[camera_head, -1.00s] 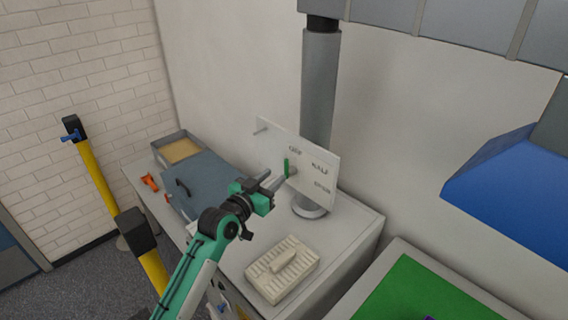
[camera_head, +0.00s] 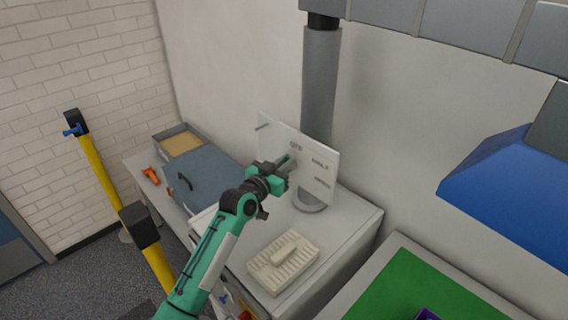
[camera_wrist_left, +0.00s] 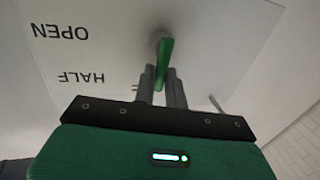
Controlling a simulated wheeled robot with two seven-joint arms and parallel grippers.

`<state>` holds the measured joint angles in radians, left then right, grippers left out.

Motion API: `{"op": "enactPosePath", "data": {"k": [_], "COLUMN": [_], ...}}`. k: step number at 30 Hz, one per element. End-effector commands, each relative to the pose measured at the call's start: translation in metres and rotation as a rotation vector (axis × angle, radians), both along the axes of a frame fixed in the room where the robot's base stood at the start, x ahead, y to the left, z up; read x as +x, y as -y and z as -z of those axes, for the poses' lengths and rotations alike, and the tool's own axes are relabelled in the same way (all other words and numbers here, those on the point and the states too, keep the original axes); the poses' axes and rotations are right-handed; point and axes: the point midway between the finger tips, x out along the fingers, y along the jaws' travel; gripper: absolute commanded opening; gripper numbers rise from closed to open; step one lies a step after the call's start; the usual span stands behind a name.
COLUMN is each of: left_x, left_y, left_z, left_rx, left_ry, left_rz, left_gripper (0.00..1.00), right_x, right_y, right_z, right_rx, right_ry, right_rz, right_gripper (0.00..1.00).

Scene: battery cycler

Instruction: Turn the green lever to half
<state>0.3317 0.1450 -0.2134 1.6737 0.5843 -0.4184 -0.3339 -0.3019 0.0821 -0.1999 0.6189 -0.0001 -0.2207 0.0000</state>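The green lever (camera_wrist_left: 165,60) is on a white panel (camera_head: 313,177) with printed labels. In the left wrist view it hangs from a round grey pivot (camera_wrist_left: 158,38), with the upside-down OPEN and HALF labels to its left. It points away from both words. In the head view only a small green part of it (camera_head: 284,159) shows beside the gripper. My left gripper (camera_wrist_left: 162,82) is at the lever, one grey finger on each side of its free end. The fingers are very close to it; whether they press on it I cannot tell. My right gripper is not in view.
A grey pin (camera_head: 262,127) sticks out of the panel's upper left. A grey column stands behind the panel. The bench holds a cream slotted block (camera_head: 283,263), a blue-grey box with a handle (camera_head: 207,178), an open tray (camera_head: 160,139) and an orange item (camera_head: 151,176).

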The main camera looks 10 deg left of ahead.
Motion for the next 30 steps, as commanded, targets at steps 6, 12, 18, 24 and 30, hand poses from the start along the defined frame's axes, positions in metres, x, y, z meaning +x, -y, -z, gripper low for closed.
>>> {"op": "enactPosePath", "data": {"k": [6,12,18,24,30], "left_x": [0.0,-0.001,-0.003,-0.006,-0.009], "left_y": [0.0,0.001,0.005,0.009,0.013], "left_z": [0.001,0.003,0.004,0.007,0.009], "left_rx": [0.006,0.056,0.164,0.307,0.441], "left_ry": [0.004,0.036,0.108,0.204,0.293], "left_rz": [0.0,0.001,0.0,0.0,0.001], "left_gripper": [0.0,0.0,0.0,0.0,0.0], "right_x": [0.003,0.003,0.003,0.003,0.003], "right_y": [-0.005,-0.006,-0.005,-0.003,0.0], "right_z": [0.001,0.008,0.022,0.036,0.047], "right_rx": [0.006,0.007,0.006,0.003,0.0], "right_ry": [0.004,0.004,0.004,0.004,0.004], "right_rz": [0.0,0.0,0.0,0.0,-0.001], "right_gripper": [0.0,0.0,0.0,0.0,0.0]}}
